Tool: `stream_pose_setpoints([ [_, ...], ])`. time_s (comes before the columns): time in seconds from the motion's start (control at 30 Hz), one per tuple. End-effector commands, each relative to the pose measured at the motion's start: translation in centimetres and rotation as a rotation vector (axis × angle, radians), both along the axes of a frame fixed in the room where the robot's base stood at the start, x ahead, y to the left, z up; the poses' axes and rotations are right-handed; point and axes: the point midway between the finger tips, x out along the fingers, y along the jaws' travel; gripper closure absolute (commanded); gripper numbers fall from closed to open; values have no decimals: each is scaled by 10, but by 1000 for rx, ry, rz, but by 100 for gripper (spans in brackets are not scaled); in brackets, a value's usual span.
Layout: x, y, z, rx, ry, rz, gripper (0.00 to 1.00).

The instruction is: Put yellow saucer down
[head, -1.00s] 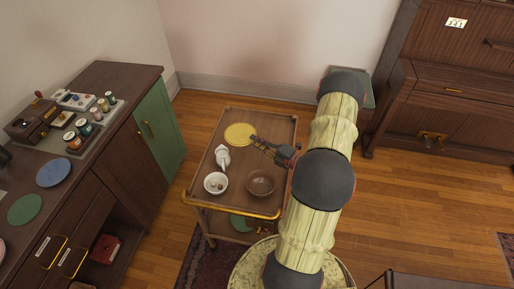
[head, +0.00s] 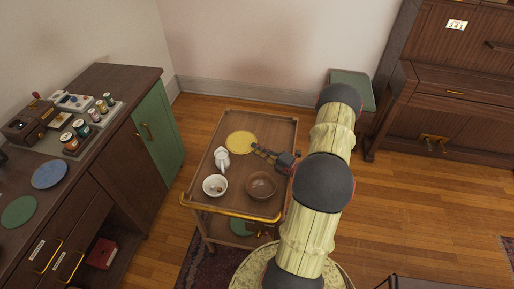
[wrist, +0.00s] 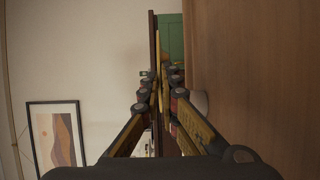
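The yellow saucer (head: 240,142) is over the far part of the wooden cart's top (head: 275,130). In the wrist view the saucer (wrist: 158,48) is a thin, edge-on yellow strip between my fingertips. My gripper (head: 256,148) reaches in from the right and is shut on the saucer's near right edge; it also shows in the wrist view (wrist: 160,80). The saucer looks level. In the wrist view a narrow gap shows between it and the cart top, so it appears held slightly above.
On the cart, a white pitcher (head: 222,159) stands close to the saucer, with a white bowl (head: 215,186) and a brown bowl (head: 261,185) nearer. The cart's far right corner is clear. A cabinet (head: 90,130) stands left.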

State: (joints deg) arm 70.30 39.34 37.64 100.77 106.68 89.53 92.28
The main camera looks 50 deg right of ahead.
Motion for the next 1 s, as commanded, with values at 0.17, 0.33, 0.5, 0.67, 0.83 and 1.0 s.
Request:
stream_pose_setpoints([
  [0.17, 0, 0, -4, 0, -1, 0, 100],
  [0.33, 0, 0, -3, 0, 0, 0, 90],
  [0.5, 0, 0, -3, -1, 0, 0, 80],
  [0.67, 0, 0, -3, -1, 0, 0, 77],
  [0.83, 0, 0, -3, -1, 0, 0, 77],
  [1.0, 0, -1, 9, -4, -1, 0, 77],
])
